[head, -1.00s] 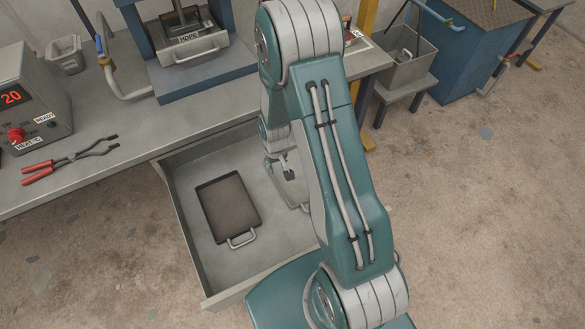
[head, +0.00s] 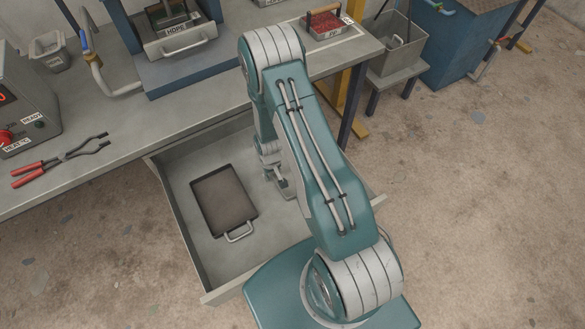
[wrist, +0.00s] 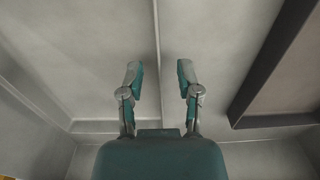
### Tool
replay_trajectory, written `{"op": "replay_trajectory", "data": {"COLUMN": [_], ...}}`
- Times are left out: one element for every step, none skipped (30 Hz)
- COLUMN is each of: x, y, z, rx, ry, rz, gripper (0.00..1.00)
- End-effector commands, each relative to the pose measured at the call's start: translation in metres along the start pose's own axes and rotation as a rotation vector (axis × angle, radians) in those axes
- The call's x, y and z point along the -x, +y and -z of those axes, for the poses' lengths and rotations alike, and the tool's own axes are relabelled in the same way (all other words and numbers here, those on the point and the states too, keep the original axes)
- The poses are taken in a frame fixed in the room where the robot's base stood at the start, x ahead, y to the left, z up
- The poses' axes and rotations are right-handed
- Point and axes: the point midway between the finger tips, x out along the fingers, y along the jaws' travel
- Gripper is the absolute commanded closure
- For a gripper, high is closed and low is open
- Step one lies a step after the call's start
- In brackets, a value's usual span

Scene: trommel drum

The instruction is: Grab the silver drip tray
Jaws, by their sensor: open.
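My gripper (wrist: 160,80) is open and empty, pointing down into the open drawer. In the head view my arm mostly hides it. In the wrist view a pale grey ridge (wrist: 156,55) runs between the fingers; it looks like an edge of a silver-grey tray, but the tray blends with the drawer floor and I cannot tell its full outline. I cannot tell whether the fingers touch it. In the head view, any silver tray beside my gripper is largely hidden. A dark brown tray with a silver handle (head: 239,232) lies apart to the left.
The grey drawer (head: 178,232) has raised walls around the trays. The workbench (head: 115,125) overhangs its back; red-handled tongs (head: 60,162) and a blue press (head: 185,75) stand on it. A bin (head: 398,45) stands at the right.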

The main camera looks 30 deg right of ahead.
Motion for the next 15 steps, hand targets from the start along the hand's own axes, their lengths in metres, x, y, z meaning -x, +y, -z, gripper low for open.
{"op": "replay_trajectory", "data": {"x": [-0.0065, -0.0088, -0.0110, -0.0122, -0.0130, -0.0134, -0.0134, -0.0133, -0.0131, -0.0131, -0.0130, -0.0130, -0.0130, -0.0129, -0.0129], "y": [-0.0001, 0.0000, 0.0000, 0.0000, 0.0000, 0.0000, 0.0000, 0.0000, 0.0001, 0.0001, 0.0001, 0.0001, 0.0001, 0.0001, 0.0001], "z": [-0.0006, -0.0005, -0.0003, -0.0003, -0.0002, -0.0002, -0.0001, -0.0001, 0.0000, -0.0001, -0.0001, -0.0001, -0.0001, -0.0001, -0.0001], "rx": [0.000, 0.000, 0.000, 0.000, 0.000, 0.000, 0.000, 0.000, 0.000, 0.000, 0.000, 0.000, 0.000, 0.000, 0.000], "ry": [-0.001, -0.001, 0.000, 0.001, 0.001, 0.001, 0.001, 0.001, 0.001, 0.001, 0.001, 0.001, 0.001, 0.001, 0.001], "rz": [0.000, 0.000, 0.000, 0.000, 0.000, 0.000, 0.000, 0.000, 0.000, 0.000, 0.000, 0.000, 0.000, 0.000, 0.000], "gripper": [0.56, 0.56, 0.56, 0.56, 0.56, 0.56, 0.56, 0.56, 0.56, 0.56, 0.56, 0.74, 0.87, 1.00, 1.00]}}
